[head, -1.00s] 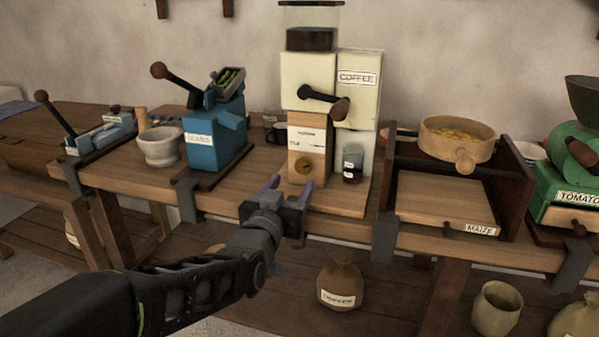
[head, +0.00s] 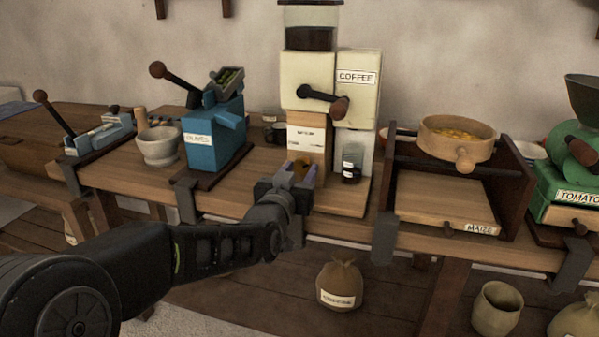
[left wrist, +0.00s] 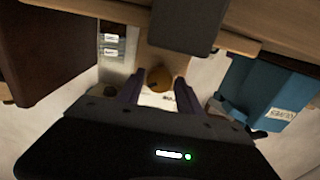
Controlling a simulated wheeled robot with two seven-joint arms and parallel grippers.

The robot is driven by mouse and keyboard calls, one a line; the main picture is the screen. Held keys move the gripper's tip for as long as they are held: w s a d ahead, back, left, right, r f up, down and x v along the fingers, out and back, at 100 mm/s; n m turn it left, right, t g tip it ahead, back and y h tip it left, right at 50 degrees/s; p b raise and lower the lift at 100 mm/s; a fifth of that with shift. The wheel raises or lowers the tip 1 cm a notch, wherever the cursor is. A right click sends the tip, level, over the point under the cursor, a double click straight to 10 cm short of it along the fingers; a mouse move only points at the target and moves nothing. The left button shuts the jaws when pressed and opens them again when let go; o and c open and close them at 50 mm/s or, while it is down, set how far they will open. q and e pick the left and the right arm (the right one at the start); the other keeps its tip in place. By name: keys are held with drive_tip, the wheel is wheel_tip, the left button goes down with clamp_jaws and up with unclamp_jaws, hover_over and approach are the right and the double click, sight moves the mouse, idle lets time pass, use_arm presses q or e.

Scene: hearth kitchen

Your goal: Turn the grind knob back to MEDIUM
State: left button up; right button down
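The grind knob (head: 300,168) is a small round brass-brown knob low on the front of the wooden part of the cream coffee grinder (head: 307,80). A white label (head: 305,139) with small text sits above it, too small to read. My left gripper (head: 301,172) is in front of the knob, its two fingers open and pointing at it. In the left wrist view the knob (left wrist: 158,81) shows between the fingertips, with a gap visible on at least one side. I cannot tell whether a finger touches it. My right gripper is not in view.
A glass jar with dark contents (head: 351,168) stands right of the knob. The blue olives press (head: 213,138) and a stone mortar (head: 160,147) are on the left. The maize mill (head: 447,200) stands right. A sack (head: 339,284) lies below the bench.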

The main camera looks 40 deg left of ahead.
use_arm(q)
clamp_jaws()
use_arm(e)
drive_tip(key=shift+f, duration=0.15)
use_arm(q)
drive_tip(key=n+b, duration=0.3)
drive_tip(key=shift+f, duration=0.2)
drive_tip(key=n+b, duration=0.5)
drive_tip(key=shift+d+n, duration=0.1)
drive_tip(key=shift+n, duration=0.3)
drive_tip(key=shift+r+n+b, duration=0.2)
drive_tip(key=shift+n+b, duration=0.6)
drive_tip(key=shift+n, duration=0.7)
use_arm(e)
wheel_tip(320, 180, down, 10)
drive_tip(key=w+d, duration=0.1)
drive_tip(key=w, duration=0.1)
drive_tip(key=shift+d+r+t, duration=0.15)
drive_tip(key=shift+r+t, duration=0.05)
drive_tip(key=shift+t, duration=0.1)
